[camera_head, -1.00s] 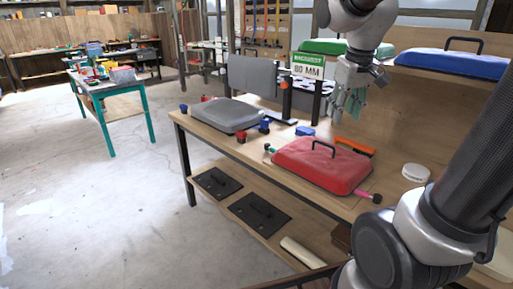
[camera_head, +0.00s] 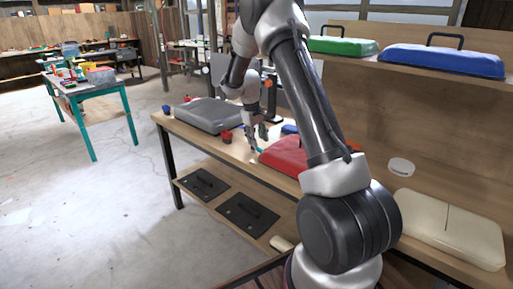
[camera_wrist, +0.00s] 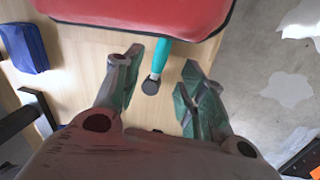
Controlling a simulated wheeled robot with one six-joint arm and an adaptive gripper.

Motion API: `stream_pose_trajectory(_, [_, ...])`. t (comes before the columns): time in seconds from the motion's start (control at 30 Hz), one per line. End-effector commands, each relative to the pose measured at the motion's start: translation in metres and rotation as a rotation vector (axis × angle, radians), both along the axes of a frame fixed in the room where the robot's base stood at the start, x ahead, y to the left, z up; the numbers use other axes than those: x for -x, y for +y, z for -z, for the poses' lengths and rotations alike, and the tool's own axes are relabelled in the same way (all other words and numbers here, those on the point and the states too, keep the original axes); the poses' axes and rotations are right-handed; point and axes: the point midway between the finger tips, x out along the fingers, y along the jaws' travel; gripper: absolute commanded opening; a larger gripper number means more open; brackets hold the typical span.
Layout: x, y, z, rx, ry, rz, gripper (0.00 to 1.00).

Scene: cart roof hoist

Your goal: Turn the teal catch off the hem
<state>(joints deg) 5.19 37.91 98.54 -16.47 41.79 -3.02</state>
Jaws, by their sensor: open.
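The teal catch (camera_wrist: 163,57) shows in the wrist view as a teal bar with a dark round end, reaching out from under the edge of the red padded cover (camera_wrist: 140,15). Its round end lies between the fingers of my gripper (camera_wrist: 158,92), which are open and apart from it on both sides. In the head view the red cover (camera_head: 285,157) lies on the bench, partly hidden behind my arm. My gripper (camera_head: 258,142) is low over the bench at the cover's left end. A small teal bit of the catch (camera_head: 259,150) shows beside it.
A grey cover (camera_head: 208,113) lies on the bench to the left, with a red block (camera_head: 227,137) near it. A blue block (camera_wrist: 25,47) is left of my gripper. Green (camera_head: 343,46) and blue (camera_head: 440,60) covers sit on the shelf. A cream cover (camera_head: 450,228) lies at right.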

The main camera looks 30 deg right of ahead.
Motion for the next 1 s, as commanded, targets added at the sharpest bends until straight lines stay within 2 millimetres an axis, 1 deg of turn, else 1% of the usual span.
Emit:
stream_pose_trajectory(0.03, [0.000, -0.002, 0.010, -0.001, 0.002, 0.000, 0.41])
stream_pose_trajectory(0.1, [0.000, -0.004, 0.021, 0.000, 0.003, 0.001, 0.41])
stream_pose_trajectory(0.27, [-0.001, -0.008, 0.040, 0.000, 0.001, 0.000, 0.41])
stream_pose_trajectory(0.4, [-0.001, -0.009, 0.046, 0.000, -0.001, 0.001, 0.41])
stream_pose_trajectory(0.6, [-0.001, -0.009, 0.046, 0.000, -0.001, 0.001, 0.41])
stream_pose_trajectory(0.63, [-0.001, -0.009, 0.046, 0.000, -0.001, 0.001, 0.39])
stream_pose_trajectory(0.67, [-0.001, -0.009, 0.046, 0.000, -0.001, 0.001, 0.33])
stream_pose_trajectory(0.7, [-0.001, -0.009, 0.046, 0.000, -0.001, 0.001, 0.26])
stream_pose_trajectory(0.83, [-0.001, -0.009, 0.046, 0.000, -0.001, 0.001, 0.02])
stream_pose_trajectory(0.87, [-0.001, -0.009, 0.046, 0.000, -0.001, 0.001, 0.00])
stream_pose_trajectory(1.0, [-0.001, -0.009, 0.046, 0.000, -0.001, 0.001, 0.00])
